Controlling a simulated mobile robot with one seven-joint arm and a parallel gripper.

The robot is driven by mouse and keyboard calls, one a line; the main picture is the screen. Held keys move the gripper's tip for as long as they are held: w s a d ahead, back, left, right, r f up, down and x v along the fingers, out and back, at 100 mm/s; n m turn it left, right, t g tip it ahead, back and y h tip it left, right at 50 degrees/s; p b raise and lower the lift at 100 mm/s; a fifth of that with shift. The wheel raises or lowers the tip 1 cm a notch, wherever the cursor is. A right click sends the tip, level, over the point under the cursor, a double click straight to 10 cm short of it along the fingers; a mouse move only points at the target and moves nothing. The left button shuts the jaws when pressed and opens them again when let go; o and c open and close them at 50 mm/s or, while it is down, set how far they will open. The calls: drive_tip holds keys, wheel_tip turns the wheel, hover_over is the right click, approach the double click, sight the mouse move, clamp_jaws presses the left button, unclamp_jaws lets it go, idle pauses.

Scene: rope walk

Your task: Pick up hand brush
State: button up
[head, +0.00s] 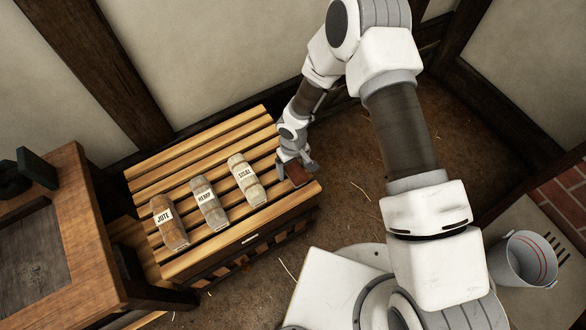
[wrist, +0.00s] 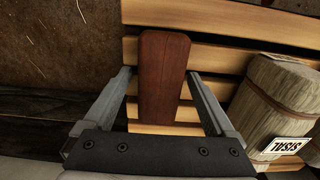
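The hand brush (wrist: 163,75) shows as a long reddish-brown wooden piece lying on a slatted bench (head: 233,235). It also shows in the head view as a small brown patch (head: 299,177) near the bench's right end, partly hidden by my gripper (head: 296,168). In the wrist view my gripper (wrist: 160,76) is open, with one finger on each side of the brush. A gap shows on both sides, narrower at the right fingertip. Bristles are not visible. I cannot tell how far the fingers reach down beside it.
Bundles labelled sisal (head: 246,181), hemp (head: 209,205) and jute (head: 168,222) lie on the bench left of the brush. A dark wooden table (head: 95,230) stands at left. A grey bucket (head: 522,259) stands at lower right. Walls rise behind the bench.

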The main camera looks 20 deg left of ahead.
sight(293, 166)
clamp_jaws()
drive_tip(key=shift+r, duration=0.15)
wheel_tip(293, 166, up, 4)
drive_tip(key=shift+r+p, duration=0.1)
drive_tip(key=shift+p, duration=0.85)
drive_tip(key=s+d+r+p, duration=0.2)
drive_tip(key=s+d+r, duration=0.4)
drive_tip(key=d, duration=0.3)
drive_tip(key=shift+s+d+r, duration=0.3)
